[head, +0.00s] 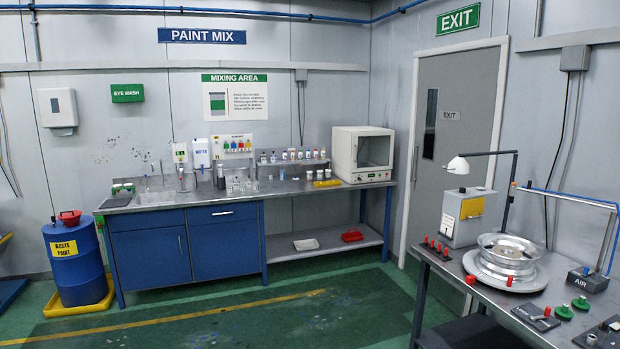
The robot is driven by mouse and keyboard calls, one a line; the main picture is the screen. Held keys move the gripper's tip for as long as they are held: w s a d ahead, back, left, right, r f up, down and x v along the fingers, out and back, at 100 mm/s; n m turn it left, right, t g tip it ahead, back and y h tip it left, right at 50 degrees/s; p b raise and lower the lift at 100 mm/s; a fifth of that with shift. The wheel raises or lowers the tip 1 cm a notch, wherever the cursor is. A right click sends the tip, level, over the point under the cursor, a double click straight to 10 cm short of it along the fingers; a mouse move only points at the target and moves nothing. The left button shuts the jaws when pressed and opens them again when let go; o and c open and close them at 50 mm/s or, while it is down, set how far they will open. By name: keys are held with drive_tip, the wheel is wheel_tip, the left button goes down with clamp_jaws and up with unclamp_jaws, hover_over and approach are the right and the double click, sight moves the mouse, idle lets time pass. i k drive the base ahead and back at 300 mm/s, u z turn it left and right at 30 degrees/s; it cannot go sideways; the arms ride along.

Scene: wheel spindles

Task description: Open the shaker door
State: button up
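A cream box-shaped machine (347,160) with a dark window in its front stands at the right end of the far bench. It looks like the shaker. Its windowed door (375,152) appears shut, flush with the front. Small controls sit low on the front, too small to read. My gripper is not in view.
The steel bench (290,190) holds a sink, bottles, cups and a yellow item (327,183) left of the machine. A blue waste drum (75,262) stands at left. A nearer table (500,285) with a wheel, lamp and tools fills the lower right. The green floor between is clear.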

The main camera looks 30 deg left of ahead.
sight(355, 134)
drive_tip(key=u, duration=0.9)
drive_tip(key=i, duration=4.7)
